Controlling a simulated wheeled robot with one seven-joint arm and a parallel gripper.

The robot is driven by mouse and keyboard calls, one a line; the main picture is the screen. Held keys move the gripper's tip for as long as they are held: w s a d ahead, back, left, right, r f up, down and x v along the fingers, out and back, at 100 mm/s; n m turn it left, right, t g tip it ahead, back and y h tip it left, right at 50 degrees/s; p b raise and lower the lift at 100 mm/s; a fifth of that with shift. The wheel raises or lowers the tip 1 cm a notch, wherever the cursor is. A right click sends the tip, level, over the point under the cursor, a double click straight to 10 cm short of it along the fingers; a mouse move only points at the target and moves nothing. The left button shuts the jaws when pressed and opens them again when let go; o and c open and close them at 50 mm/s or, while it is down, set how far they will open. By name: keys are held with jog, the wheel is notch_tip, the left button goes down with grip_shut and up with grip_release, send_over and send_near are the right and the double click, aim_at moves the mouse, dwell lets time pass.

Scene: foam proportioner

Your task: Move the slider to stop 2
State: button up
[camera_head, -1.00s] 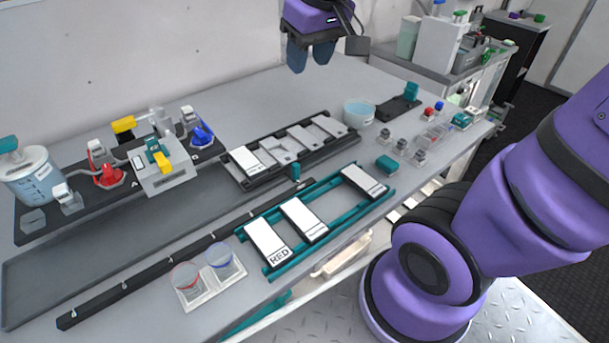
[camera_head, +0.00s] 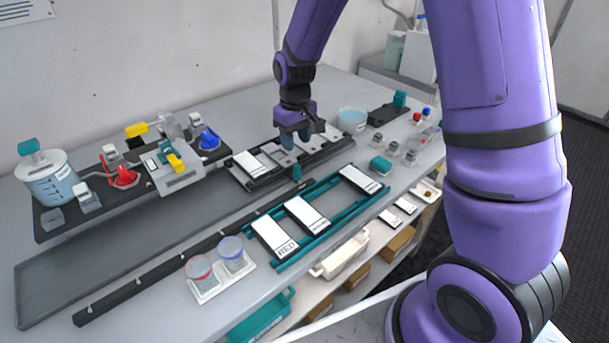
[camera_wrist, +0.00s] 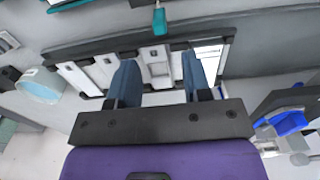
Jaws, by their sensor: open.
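A long black rail (camera_head: 150,278) with several small pale marks runs diagonally along the bench. A small teal upright knob (camera_head: 297,172), apparently the slider, stands at its far right end. The knob also shows at the top middle of the wrist view (camera_wrist: 159,20). I cannot read any stop numbers. My gripper (camera_head: 295,138) points down over the black slotted tray, behind the knob and apart from it. In the wrist view its two blue fingers (camera_wrist: 160,65) are spread with nothing between them, and the knob lies beyond their tips.
The black tray (camera_head: 240,172) with grey and white plates lies under my gripper. A teal rack (camera_head: 332,212) with white plates, one marked RED, lies right of the knob. Two cups stand on a white holder (camera_head: 207,293) beside the rail. The dark grey mat (camera_head: 60,275) is clear.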

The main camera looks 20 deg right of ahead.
aim_at(296, 165)
notch_tip(296, 165, down, 11)
jog(key=shift+f, duration=0.1)
dwell(0.5)
grip_shut()
